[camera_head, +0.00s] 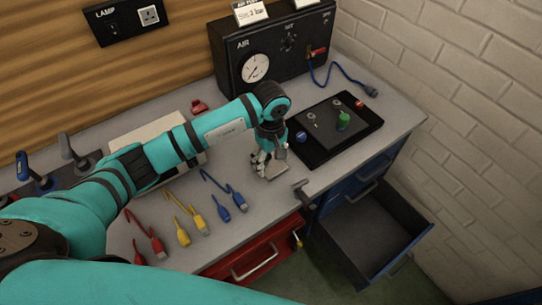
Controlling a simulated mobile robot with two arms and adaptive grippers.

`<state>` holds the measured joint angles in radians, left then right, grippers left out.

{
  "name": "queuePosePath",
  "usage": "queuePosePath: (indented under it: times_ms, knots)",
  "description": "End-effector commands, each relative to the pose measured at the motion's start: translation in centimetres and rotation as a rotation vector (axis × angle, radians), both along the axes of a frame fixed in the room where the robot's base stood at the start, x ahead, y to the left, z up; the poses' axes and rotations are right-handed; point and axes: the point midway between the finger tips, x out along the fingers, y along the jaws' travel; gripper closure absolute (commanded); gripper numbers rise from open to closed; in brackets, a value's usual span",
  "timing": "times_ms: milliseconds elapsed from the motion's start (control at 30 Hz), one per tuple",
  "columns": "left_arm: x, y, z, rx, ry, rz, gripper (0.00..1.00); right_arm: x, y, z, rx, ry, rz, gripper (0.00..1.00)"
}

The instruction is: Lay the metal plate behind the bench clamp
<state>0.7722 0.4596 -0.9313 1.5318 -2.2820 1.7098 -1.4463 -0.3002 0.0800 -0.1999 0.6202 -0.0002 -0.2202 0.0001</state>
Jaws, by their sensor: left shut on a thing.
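The metal plate (276,173) is a small, flat grey piece at the right part of the bench, just below my left gripper (267,163). The fingers are shut on it and hide part of it. I cannot tell whether the plate touches the bench top. The bench clamp (301,188) is a dark grey piece on the bench's front edge, to the right of and nearer than the plate. My right gripper is out of the picture.
A black panel (326,149) with a green knob lies right of the gripper. The black AIR box (285,87) stands behind. Red, yellow and blue cables (191,215) lie to the left. A drawer (378,232) stands open below the bench (225,182).

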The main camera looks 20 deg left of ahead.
Motion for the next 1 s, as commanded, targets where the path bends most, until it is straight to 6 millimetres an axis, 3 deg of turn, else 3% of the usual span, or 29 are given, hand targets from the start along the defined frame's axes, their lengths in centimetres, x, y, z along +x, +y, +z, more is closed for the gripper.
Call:
queuePosePath:
  times_ms: [367, 400, 567, 933, 1000]
  knots:
    - [0.1, 0.0, -0.6, 0.0, -0.004, 0.0, 0.71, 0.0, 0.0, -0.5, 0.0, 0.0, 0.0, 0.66]
    - [0.1, 0.0, -0.5, -0.001, -0.003, 0.0, 0.34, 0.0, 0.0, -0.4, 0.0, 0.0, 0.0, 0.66]
    - [0.1, 0.0, -0.5, 0.0, -0.002, 0.0, 0.13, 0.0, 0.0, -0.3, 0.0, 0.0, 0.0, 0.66]
    - [0.1, 0.0, 0.2, 0.0, -0.002, 0.0, 0.13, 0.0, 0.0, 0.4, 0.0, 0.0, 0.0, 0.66]
    - [0.2, 0.0, 0.7, -0.001, -0.007, 0.0, 0.13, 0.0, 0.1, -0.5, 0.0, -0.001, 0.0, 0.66]
